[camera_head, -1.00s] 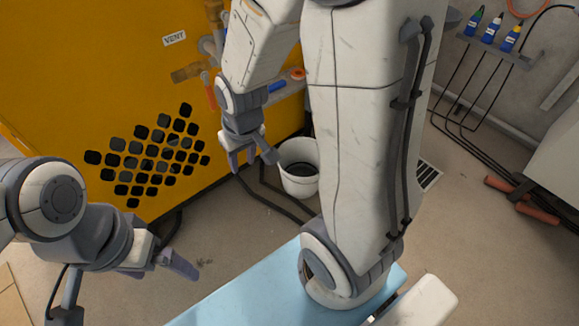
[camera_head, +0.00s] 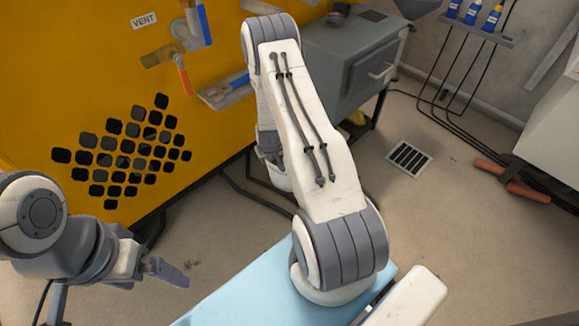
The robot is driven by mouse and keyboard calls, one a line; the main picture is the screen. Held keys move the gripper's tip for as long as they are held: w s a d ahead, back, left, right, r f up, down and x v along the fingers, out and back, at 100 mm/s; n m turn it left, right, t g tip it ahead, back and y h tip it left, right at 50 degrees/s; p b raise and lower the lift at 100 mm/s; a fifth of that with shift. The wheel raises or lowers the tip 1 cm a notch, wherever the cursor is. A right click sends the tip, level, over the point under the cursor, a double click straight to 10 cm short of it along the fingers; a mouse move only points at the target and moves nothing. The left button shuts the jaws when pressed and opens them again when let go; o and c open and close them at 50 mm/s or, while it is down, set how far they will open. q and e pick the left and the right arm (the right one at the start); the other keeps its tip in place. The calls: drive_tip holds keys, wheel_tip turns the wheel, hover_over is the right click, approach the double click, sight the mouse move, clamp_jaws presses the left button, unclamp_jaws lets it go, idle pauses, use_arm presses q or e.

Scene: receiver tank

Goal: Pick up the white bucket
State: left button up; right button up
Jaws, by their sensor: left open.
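The white bucket (camera_head: 277,179) stands on the floor by the yellow machine. My left gripper (camera_head: 154,279) is open and empty at the lower left, well apart from the bucket.
The yellow machine (camera_head: 60,90) with valves and a small shelf (camera_head: 226,93) stands behind the bucket. Dark hoses (camera_head: 245,190) lie on the floor. A floor drain (camera_head: 409,157) is to the right, with open floor around it.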

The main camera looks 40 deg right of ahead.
sight(268, 161)
drive_tip(key=b+x, duration=0.1)
drive_tip(key=x, duration=0.2)
drive_tip(key=shift+f, duration=0.2)
drive_tip(key=b+x, duration=0.4)
drive_tip(key=x, duration=0.1)
drive_tip(key=shift+w, duration=0.25)
use_arm(q)
wheel_tip(268, 161, down, 6)
drive_tip(key=shift+f, duration=0.15)
use_arm(e)
drive_tip(key=shift+r, duration=0.1)
clamp_jaws()
idle(0.4)
drive_tip(key=shift+w+d+r, duration=0.15)
